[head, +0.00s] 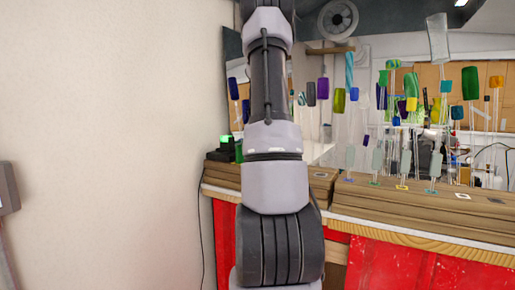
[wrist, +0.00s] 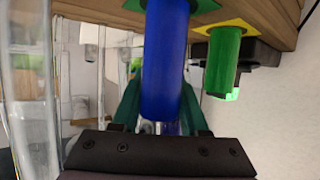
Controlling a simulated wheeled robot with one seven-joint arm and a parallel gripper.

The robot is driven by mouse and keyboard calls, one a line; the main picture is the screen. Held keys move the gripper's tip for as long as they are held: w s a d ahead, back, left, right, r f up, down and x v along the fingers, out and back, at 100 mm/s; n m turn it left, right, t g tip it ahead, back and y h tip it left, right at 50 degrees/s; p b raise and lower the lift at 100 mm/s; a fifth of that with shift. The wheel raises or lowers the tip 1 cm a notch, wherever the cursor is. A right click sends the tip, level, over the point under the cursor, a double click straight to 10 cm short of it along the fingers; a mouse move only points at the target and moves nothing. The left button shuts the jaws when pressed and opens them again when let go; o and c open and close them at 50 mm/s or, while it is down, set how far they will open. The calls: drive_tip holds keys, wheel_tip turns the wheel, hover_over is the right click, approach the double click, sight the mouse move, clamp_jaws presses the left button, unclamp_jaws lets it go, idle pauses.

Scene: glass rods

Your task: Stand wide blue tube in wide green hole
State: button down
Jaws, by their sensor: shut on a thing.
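In the wrist view the wide blue tube (wrist: 165,65) runs between the two dark teal fingers of my gripper (wrist: 160,115), which is shut on it. The tube's far end meets the wooden block at the top of the picture. Green marking (wrist: 134,5) shows on both sides of that end, so the tube is at the green hole. I cannot tell how deep the end sits in it. In the head view my arm hides my gripper, the blue tube and the green hole.
A green tube (wrist: 223,60) stands at a yellow-marked hole (wrist: 240,24) beside the blue one. Clear glass rods (wrist: 30,100) are close on the left in the wrist view. The head view shows wooden blocks (head: 420,212) with many coloured-ended rods at right, and a wall at left.

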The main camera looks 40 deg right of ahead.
drive_tip(key=shift+f, duration=0.15)
drive_tip(key=c, duration=0.7)
unclamp_jaws()
drive_tip(key=v, duration=1.1)
